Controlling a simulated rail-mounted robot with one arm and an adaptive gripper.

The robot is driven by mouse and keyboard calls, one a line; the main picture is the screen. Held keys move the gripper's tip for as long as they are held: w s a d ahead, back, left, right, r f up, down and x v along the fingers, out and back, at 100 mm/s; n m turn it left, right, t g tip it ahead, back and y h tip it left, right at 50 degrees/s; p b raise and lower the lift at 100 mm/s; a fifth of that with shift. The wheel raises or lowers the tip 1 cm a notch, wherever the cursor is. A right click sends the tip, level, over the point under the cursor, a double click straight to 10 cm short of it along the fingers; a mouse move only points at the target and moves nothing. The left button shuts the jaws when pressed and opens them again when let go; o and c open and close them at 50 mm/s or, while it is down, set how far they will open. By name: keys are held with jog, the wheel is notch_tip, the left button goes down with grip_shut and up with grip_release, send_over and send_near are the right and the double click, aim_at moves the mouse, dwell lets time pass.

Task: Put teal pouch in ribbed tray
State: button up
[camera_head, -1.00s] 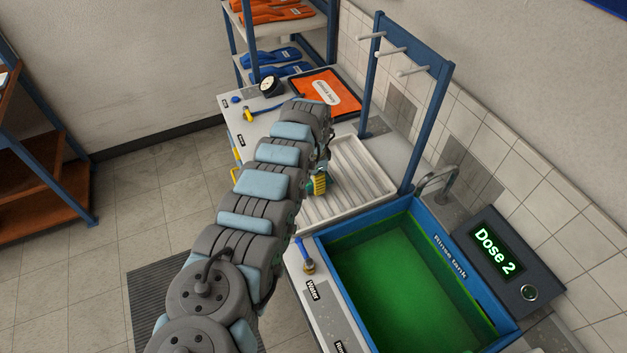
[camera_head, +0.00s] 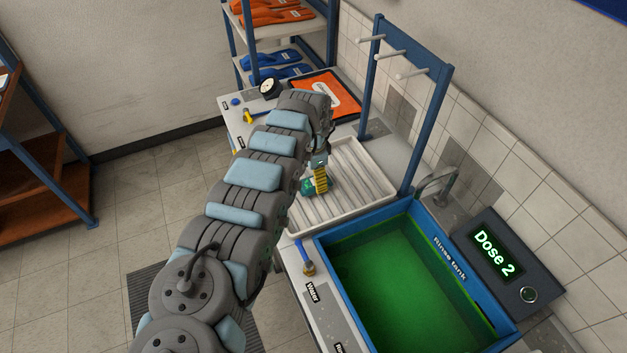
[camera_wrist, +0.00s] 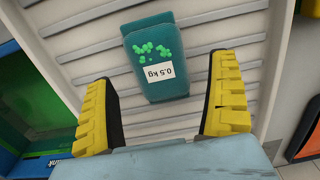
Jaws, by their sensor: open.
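The teal pouch (camera_wrist: 155,62) shows in the wrist view between and just beyond my gripper's yellow fingers. It has green dots and a white "0.5 kg" label that reads upside down. It lies on the white ribbed tray (camera_wrist: 220,24), with clear gaps to both fingers. My gripper (camera_wrist: 166,105) is open. In the head view my gripper (camera_head: 320,182) is over the left part of the ribbed tray (camera_head: 362,178). A bit of the teal pouch (camera_head: 306,184) shows beside the fingers there, partly hidden by my arm and fingers.
The rinse tank (camera_head: 408,290) with green liquid stands in front of the tray. A blue rack with white pegs (camera_head: 410,72) rises along the tray's right side. An orange mat (camera_head: 328,92) and a gauge (camera_head: 269,88) lie behind.

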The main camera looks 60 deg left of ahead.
aim_at(313, 181)
notch_tip(313, 181, up, 9)
jog(key=shift+b, duration=0.4)
dwell(0.9)
